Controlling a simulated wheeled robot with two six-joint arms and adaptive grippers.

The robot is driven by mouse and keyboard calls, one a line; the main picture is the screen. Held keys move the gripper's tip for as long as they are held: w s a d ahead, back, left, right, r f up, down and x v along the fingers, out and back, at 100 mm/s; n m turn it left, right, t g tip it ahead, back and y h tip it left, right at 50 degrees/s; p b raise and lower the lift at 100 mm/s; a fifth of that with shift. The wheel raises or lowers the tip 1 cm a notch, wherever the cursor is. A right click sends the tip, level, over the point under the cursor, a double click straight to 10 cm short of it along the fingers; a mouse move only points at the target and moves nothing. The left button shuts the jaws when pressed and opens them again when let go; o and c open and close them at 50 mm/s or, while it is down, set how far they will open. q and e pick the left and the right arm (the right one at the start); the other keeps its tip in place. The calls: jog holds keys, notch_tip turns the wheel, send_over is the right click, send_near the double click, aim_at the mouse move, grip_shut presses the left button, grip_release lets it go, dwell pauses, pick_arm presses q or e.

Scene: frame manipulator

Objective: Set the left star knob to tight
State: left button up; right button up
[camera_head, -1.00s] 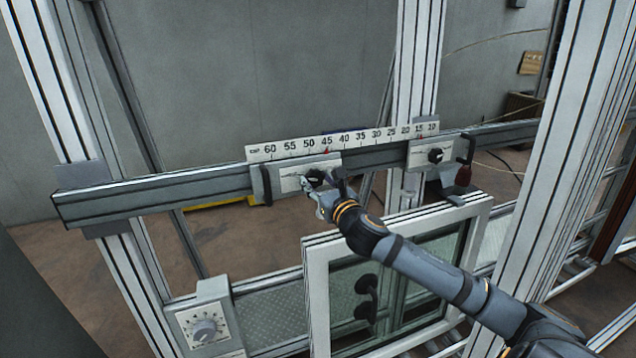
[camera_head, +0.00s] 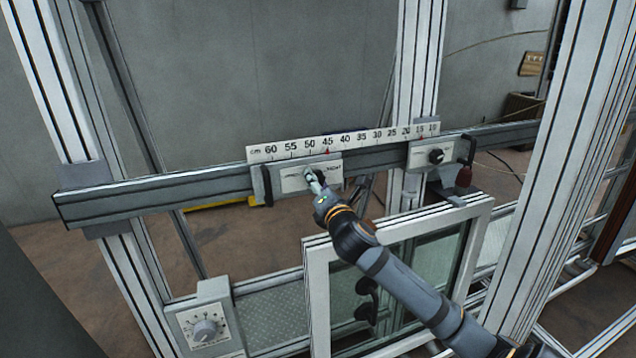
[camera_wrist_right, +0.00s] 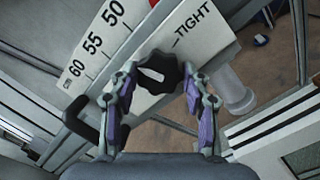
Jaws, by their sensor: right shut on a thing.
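The left star knob (camera_wrist_right: 158,73) is black with several lobes and a small pale mark on it. It sits on a light label plate (camera_wrist_right: 205,38) that reads TIGHT, with a tick line beside the word. My right gripper (camera_wrist_right: 160,78) has one finger on each side of the knob and is shut on it. In the head view my right gripper (camera_head: 313,181) reaches the left carriage (camera_head: 263,185) under the scale and hides most of the knob. I cannot tell exactly where the knob's mark points. My left gripper is not in view.
A numbered scale (camera_head: 290,148) runs above the rail (camera_head: 160,195). A framed window pane (camera_head: 318,270) stands below my right arm. A dial box (camera_head: 205,325) is at lower left.

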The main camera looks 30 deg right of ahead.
jog(key=m+g+p, duration=0.1)
jog(key=m+p, duration=0.1)
jog(key=m, duration=0.7)
jog(key=m+g+p, duration=0.1)
jog(key=m+p, duration=0.1)
jog(key=m, duration=0.8)
jog(key=shift+a+r+m+h, duration=0.1)
jog(key=shift+r+m+h, duration=0.05)
jog(key=shift+m+h, duration=0.2)
jog(key=shift+m, duration=0.25)
jog(key=o, duration=1.1)
jog(key=shift+o, duration=0.2)
jog(key=v, duration=0.7)
